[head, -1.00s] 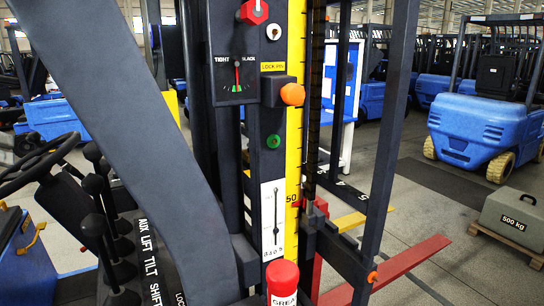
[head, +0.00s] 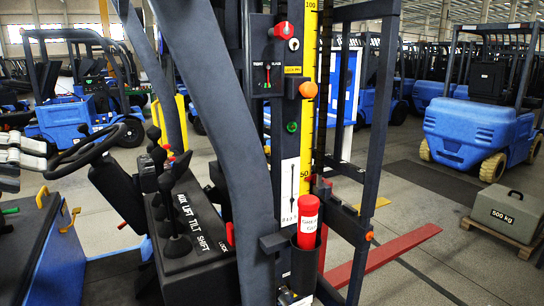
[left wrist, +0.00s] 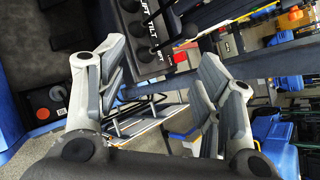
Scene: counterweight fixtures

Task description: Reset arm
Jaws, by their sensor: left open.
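My left gripper (head: 24,152) shows at the left edge of the head view, pale grey, beside the black steering wheel (head: 82,152). In the left wrist view its two grey fingers (left wrist: 160,82) stand wide apart with nothing between them. The lever console (head: 190,225), marked AUX LIFT TILT SHIFT, is to the right of the gripper, apart from it; it also shows at the top of the left wrist view (left wrist: 135,30). My right gripper is not in view.
A dark mast with a yellow scale (head: 308,95) stands in the middle, with a red grease tube (head: 307,222) in a holder on it. A 500 kg weight (head: 507,215) sits on a pallet at right. Blue forklifts (head: 470,130) stand behind. Grey floor is open at lower right.

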